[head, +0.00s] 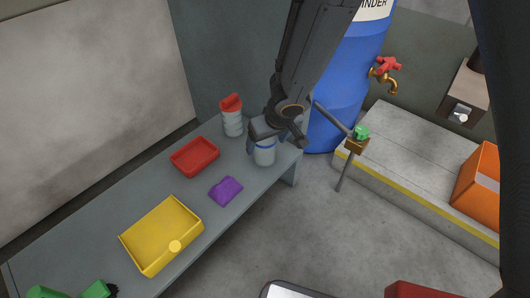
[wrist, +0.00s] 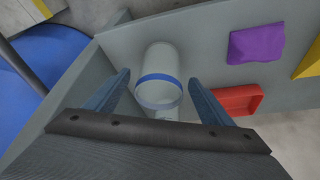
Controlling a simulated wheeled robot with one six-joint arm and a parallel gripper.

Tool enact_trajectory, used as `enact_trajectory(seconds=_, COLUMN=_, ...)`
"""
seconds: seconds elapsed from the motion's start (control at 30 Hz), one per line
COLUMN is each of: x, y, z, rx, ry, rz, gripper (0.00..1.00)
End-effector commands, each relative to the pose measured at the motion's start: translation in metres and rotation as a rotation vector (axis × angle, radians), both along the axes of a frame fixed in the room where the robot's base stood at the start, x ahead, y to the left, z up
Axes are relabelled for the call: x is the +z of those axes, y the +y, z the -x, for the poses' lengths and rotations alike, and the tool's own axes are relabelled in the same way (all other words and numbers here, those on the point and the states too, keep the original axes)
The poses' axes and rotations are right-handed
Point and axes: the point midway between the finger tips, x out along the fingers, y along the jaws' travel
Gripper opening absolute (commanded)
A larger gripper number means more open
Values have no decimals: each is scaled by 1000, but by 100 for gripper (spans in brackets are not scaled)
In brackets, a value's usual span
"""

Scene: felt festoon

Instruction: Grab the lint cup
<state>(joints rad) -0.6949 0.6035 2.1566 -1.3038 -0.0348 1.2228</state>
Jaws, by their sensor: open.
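A pale grey-white cup with a blue band, which I take to be the lint cup (head: 264,153), stands upright near the right end of the grey bench. In the wrist view the cup (wrist: 160,62) shows between my two fingers, with clear gaps on both sides. My gripper (head: 262,138) is open and empty, right above and around the cup's upper part. The head view hides part of the cup's top behind my gripper. I cannot tell how far down the fingertips reach.
A pale canister with a red top (head: 232,116) stands close behind left. A red tray (head: 195,157), purple cloth (head: 225,190) and yellow tray (head: 137,237) lie further left on the bench (head: 90,215). A blue cylinder (head: 345,75) stands right of the bench.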

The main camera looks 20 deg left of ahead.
Motion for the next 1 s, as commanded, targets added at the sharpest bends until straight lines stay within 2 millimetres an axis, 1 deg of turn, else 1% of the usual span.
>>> enact_trajectory(seconds=0.17, x=-12, y=5, z=-5, rx=1, ry=-1, rz=0, gripper=75)
enact_trajectory(seconds=0.33, x=-35, y=13, z=-14, rx=2, ry=-1, rz=1, gripper=75)
enact_trajectory(seconds=0.5, x=-47, y=17, z=-18, rx=1, ry=-2, rz=0, gripper=75)
enact_trajectory(seconds=0.63, x=-50, y=18, z=-19, rx=-1, ry=-1, rz=0, gripper=75)
enact_trajectory(seconds=0.83, x=-49, y=18, z=-18, rx=-1, ry=-1, rz=0, gripper=75)
enact_trajectory(seconds=0.87, x=-49, y=18, z=-18, rx=-1, ry=-1, rz=0, gripper=74)
enact_trajectory(seconds=1.0, x=-49, y=18, z=-18, rx=0, ry=-1, rz=-1, gripper=50)
